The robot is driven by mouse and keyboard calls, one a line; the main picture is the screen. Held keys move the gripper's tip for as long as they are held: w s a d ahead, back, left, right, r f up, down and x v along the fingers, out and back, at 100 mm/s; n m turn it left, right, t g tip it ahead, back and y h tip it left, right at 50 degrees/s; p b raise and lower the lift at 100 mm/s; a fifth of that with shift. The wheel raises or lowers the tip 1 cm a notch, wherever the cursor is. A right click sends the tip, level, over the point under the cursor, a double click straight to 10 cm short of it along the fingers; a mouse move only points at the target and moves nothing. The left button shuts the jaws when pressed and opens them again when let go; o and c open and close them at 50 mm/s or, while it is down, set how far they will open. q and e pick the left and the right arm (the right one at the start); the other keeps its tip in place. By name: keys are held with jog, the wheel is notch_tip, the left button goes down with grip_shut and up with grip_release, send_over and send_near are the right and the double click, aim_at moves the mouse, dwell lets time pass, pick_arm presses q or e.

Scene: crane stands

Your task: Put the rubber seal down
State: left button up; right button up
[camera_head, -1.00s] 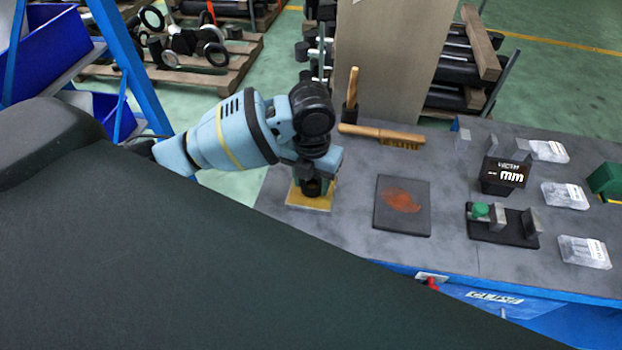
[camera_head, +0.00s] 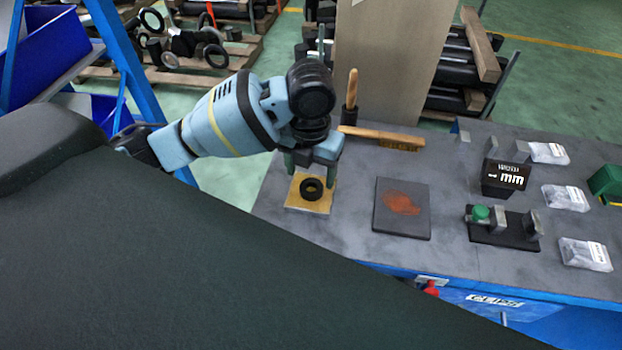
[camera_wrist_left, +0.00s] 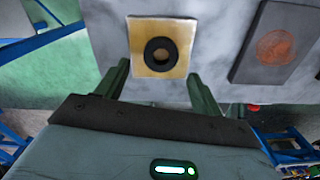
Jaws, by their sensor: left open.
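The rubber seal (camera_head: 311,189) is a black ring lying flat on a square yellow-tan pad (camera_head: 294,203) at the left end of the grey bench. In the left wrist view the seal (camera_wrist_left: 160,57) lies near the middle of the pad (camera_wrist_left: 138,32), with the pad showing through its hole. My left gripper (camera_head: 310,174) is open and empty, just behind and above the seal. In the left wrist view its green fingers (camera_wrist_left: 157,85) stand wide apart on either side, clear of the ring. My right gripper is not in view.
A dark plate with a reddish smear (camera_head: 390,223) lies right of the pad. Behind are a wooden-handled brush (camera_head: 381,136) and an upright handle in a black holder (camera_head: 350,100).

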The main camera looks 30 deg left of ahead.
aim_at(310, 189)
pick_arm(q)
notch_tip(310, 189, up, 8)
jog(key=shift+f, duration=0.15)
dwell(0.5)
